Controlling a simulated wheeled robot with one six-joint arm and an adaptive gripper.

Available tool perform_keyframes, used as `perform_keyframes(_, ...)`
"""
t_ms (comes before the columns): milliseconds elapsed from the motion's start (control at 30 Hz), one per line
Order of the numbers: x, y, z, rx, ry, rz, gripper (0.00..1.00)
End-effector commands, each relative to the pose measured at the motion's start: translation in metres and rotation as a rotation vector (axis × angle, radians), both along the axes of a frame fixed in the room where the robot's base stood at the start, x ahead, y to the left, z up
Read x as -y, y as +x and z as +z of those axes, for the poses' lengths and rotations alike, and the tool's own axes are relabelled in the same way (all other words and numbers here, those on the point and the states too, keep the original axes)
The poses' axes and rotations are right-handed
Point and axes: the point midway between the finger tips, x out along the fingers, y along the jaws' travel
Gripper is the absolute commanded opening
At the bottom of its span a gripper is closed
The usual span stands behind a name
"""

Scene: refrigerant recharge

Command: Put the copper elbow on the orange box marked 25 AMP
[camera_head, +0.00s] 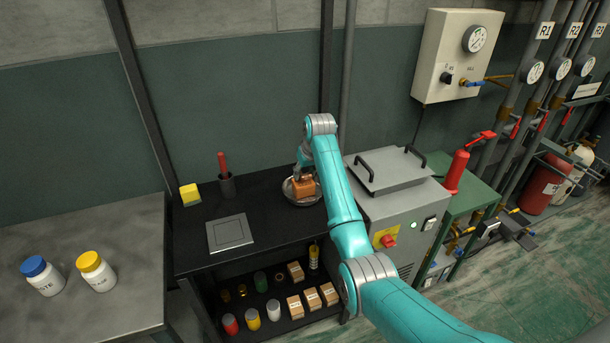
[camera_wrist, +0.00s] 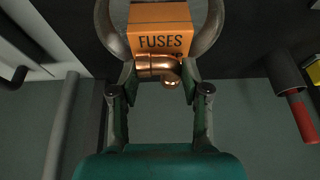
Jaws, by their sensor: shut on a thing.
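The copper elbow (camera_wrist: 153,66) is between the fingertips of my gripper (camera_wrist: 160,74), which is shut on it. In the wrist view, the orange box (camera_wrist: 160,22) lies just past the elbow, with FUSES printed on it. The elbow overlaps the box's near edge and partly hides more print; I cannot read 25 AMP or tell whether elbow and box touch. In the head view, the orange box (camera_head: 305,188) sits in a round metal dish (camera_head: 290,198) on the black bench. My gripper (camera_head: 303,170) is over the box, and the elbow is not clear there.
A grey square plate (camera_head: 230,233), a yellow block (camera_head: 190,194) and a dark cup with a red handle (camera_head: 226,184) stand left of the dish. A grey machine (camera_head: 395,205) is close on the right. Small boxes and bottles fill the lower shelf (camera_head: 270,325).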

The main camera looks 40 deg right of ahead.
Motion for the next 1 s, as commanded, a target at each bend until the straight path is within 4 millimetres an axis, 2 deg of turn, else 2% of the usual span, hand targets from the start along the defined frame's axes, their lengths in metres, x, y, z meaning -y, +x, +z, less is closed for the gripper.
perform_keyframes(100,0.0,0.0,-0.0106,0.0,0.0,0.0,0.23)
perform_keyframes(467,0.0001,0.0001,-0.0138,0.0,0.0,0.0,0.23)
perform_keyframes(500,0.0001,0.0002,-0.0133,0.001,0.0,0.0,0.56)
perform_keyframes(567,0.0001,0.0002,-0.0132,0.001,0.0,0.0,0.71)
perform_keyframes(867,0.0001,0.0002,-0.0127,0.001,0.0,0.0,0.72)
perform_keyframes(1000,-0.0001,-0.0013,-0.0054,0.002,0.0,0.0,0.72)
